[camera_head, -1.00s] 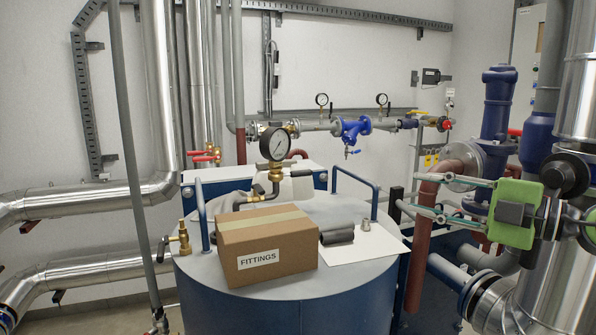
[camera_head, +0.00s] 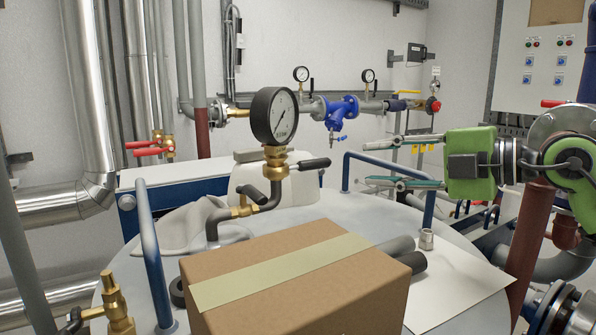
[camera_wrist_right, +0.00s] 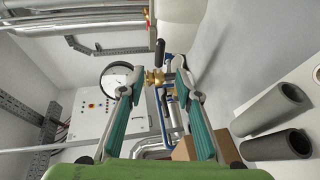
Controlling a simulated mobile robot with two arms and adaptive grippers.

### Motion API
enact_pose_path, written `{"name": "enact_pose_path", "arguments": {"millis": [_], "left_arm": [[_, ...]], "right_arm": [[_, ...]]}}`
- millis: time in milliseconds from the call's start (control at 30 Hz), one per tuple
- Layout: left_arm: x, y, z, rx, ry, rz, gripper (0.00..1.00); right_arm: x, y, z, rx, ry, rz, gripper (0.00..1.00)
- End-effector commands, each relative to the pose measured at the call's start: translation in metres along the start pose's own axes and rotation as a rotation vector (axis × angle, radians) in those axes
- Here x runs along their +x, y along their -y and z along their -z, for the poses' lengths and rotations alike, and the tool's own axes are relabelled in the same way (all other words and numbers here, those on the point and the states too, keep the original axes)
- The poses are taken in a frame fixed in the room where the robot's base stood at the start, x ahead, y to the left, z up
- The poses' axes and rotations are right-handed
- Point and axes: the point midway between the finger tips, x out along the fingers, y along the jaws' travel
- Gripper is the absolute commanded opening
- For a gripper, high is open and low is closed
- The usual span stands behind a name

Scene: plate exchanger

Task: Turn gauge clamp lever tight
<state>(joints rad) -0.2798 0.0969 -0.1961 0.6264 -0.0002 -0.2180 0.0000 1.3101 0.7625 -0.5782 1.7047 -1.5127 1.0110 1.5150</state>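The black-rimmed pressure gauge (camera_head: 275,115) stands upright on a brass fitting (camera_head: 275,158) above the tank top. A black clamp lever (camera_head: 314,163) sticks out to the right from this fitting. My right gripper (camera_head: 368,163) is to the right of the lever, pointing left at about its height, apart from it. Its fingers are spread and empty. In the right wrist view, the gauge (camera_wrist_right: 117,77), brass fitting (camera_wrist_right: 153,78) and lever (camera_wrist_right: 160,52) show beyond and between the open fingers (camera_wrist_right: 158,70). My left gripper is out of view.
A cardboard box (camera_head: 300,285) stands on the tank top in front of the gauge. Blue handrails (camera_head: 150,250) rise at both sides. A white canister (camera_head: 290,187) stands behind.

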Motion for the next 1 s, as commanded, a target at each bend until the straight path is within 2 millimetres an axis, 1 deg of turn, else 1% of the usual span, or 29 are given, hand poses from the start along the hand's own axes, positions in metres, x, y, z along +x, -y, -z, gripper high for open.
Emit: {"name": "enact_pose_path", "arguments": {"millis": [33, 100, 167, 267, 467, 600, 700, 833, 1000], "left_arm": [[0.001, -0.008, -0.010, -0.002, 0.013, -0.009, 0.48], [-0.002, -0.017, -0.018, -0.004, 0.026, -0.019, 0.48], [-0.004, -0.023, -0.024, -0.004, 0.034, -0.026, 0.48], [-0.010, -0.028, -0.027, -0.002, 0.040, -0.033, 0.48], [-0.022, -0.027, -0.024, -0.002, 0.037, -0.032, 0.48], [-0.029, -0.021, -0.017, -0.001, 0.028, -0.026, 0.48], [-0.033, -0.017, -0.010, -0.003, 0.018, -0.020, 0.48], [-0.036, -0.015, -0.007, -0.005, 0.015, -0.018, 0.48], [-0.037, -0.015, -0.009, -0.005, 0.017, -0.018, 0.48]], "right_arm": [[0.002, 0.002, 0.000, 0.000, -0.001, -0.001, 0.31], [0.006, 0.001, 0.000, 0.001, -0.002, 0.000, 0.31], [0.012, 0.000, 0.001, 0.001, -0.003, 0.000, 0.31], [0.029, -0.001, 0.002, 0.001, -0.005, 0.001, 0.31], [0.072, -0.002, 0.002, 0.002, -0.005, 0.000, 0.31], [0.100, -0.002, 0.001, 0.002, -0.004, 0.000, 0.31], [0.117, -0.001, 0.001, 0.002, -0.003, 0.000, 0.31], [0.131, 0.000, 0.001, 0.001, -0.003, 0.000, 0.31], [0.138, 0.001, 0.000, 0.000, 0.000, 0.000, 0.31]]}}
